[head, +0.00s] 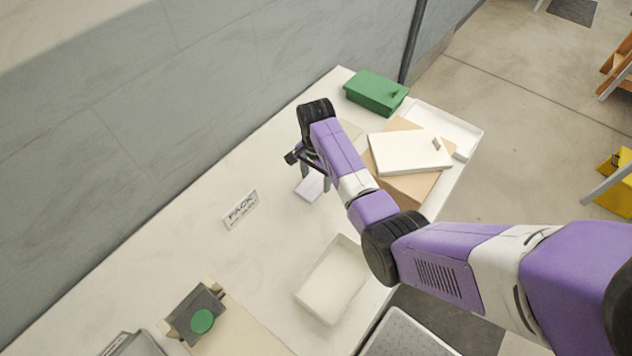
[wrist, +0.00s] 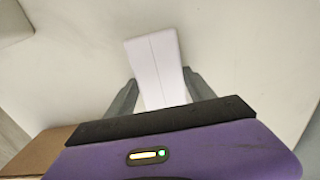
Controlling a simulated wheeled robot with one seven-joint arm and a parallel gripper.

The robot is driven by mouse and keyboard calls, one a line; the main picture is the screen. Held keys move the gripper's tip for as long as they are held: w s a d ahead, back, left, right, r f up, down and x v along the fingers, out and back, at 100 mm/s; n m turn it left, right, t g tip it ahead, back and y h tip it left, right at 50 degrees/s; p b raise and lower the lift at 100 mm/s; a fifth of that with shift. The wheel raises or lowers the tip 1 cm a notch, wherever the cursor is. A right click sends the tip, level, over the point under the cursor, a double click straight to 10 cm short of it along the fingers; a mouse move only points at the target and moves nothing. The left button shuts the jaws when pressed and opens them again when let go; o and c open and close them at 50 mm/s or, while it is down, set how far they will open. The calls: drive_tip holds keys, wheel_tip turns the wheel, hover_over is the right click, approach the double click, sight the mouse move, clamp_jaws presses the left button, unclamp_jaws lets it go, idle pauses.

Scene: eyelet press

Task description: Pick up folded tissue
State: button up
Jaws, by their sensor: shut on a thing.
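The folded tissue (head: 309,186) is a small pale lilac-white rectangle over the white table, left of my arm in the head view. In the wrist view the tissue (wrist: 155,62) has a crease along its length, and its near end sits between my two fingers. My gripper (head: 316,181) is shut on the tissue, one finger at each side, also seen in the wrist view (wrist: 158,95). The near end of the tissue is hidden behind the gripper body. I cannot tell whether the tissue touches the table.
A "PACK" sign (head: 240,210) lies left of the gripper. An empty white tray (head: 331,318) is at the front. A cardboard box (head: 427,190) with a white box (head: 408,153) on top and a green box (head: 376,92) stand at the back. A green-button device (head: 196,314) is front left.

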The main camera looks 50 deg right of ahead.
wheel_tip(320, 180, up, 12)
wheel_tip(320, 180, up, 8)
drive_tip(key=p, duration=0.7)
hover_over(316, 181)
drive_tip(key=shift+a, duration=0.1)
